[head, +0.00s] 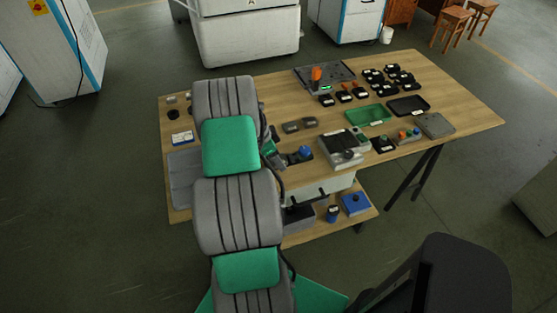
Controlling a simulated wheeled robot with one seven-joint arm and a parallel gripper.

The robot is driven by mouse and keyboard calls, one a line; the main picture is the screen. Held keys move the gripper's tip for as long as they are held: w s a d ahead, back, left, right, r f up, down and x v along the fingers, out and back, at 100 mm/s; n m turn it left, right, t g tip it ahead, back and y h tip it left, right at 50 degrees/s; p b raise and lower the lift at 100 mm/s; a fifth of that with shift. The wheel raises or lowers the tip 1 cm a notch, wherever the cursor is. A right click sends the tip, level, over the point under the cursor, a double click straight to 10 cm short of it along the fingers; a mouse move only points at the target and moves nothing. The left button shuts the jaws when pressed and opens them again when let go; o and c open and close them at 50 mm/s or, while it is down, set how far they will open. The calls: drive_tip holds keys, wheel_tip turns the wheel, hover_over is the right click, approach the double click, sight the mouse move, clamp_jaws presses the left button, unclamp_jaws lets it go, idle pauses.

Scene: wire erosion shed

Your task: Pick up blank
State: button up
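My arm reaches up over the left part of the wooden workbench. The part of my gripper (277,161) that shows is small and dark, just right of the arm links. Its fingertips are not clear, so I cannot tell whether it is open or shut, or holds anything. Two small grey-brown blocks, one on the left (291,127) and one on the right (310,122), lie side by side on the bench, up and right of the gripper. Either may be a blank; the view is too small to be sure. Some of the bench is hidden behind my arm.
The workbench (460,95) also holds a green tray (366,116), a black tray (408,106), a grey device (345,147), a blue-knobbed item (305,152) and several dark parts. A lower shelf (305,236) holds a blue box (355,204). A dark chair (460,275) stands at the front right.

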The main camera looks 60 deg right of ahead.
clamp_jaws()
idle(0.5)
